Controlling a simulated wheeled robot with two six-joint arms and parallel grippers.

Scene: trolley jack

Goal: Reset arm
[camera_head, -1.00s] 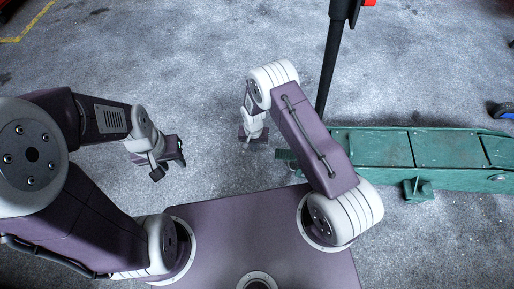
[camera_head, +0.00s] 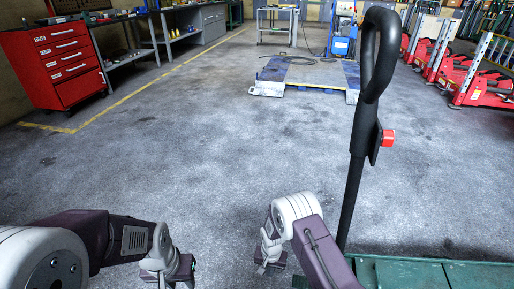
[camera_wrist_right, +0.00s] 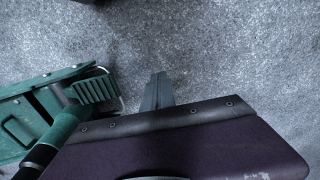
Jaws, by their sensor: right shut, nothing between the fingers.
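The trolley jack's green body (camera_head: 430,275) lies at the bottom right of the head view, mostly cut off. Its black handle (camera_head: 362,130) stands up with a looped grip on top and a red button (camera_head: 388,138) on its side. My right gripper (camera_head: 269,262) hangs left of the handle, apart from it. In the right wrist view its fingers (camera_wrist_right: 158,92) are together and empty, over bare floor. The jack's green body (camera_wrist_right: 20,115) also shows there at the left. My left gripper (camera_head: 182,276) is low at the left, over the floor; its fingertips are unclear.
A red tool cabinet (camera_head: 64,62) and workbenches stand at the back left. A low lift platform (camera_head: 310,74) lies at the back middle. Several red jacks (camera_head: 480,88) stand at the back right. The floor between is clear.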

